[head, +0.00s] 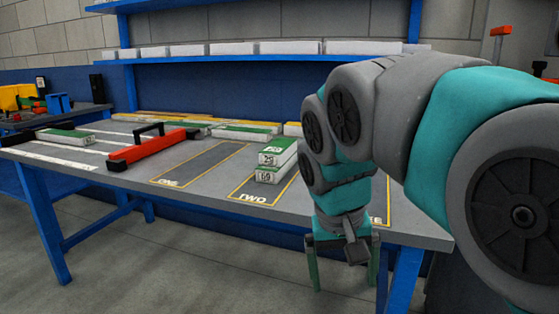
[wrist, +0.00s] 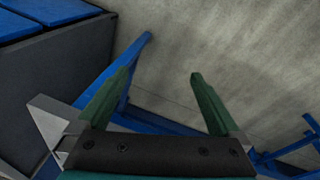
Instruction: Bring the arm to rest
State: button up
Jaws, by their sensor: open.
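My arm shows large in the right half of the head view, folded with its wrist pointing down. My gripper (head: 343,285) hangs at the table's front edge, its two green fingers apart and nothing between them. In the wrist view my gripper (wrist: 160,85) is open and empty, with bare floor beyond the fingertips. My arm hides part of the right end of the table.
The grey table (head: 110,182) has blue legs. Green-and-white blocks (head: 275,162) are stacked in the area marked TWO. A red tool with a black handle (head: 150,147) lies left of a bare dark strip (head: 205,163). Blue shelves (head: 220,58) stand behind.

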jog(key=s+d+f+g+y, duration=0.1)
jog(key=s+d+f, duration=0.1)
jog(key=s+f, duration=0.6)
jog(key=s+d+f+g, duration=0.2)
jog(key=s+f, duration=0.6)
jog(key=s, duration=0.3)
jog(key=shift+s+d+f+n+y, duration=0.2)
jog(key=shift+d+n+y, duration=0.1)
jog(key=shift+y, duration=0.1)
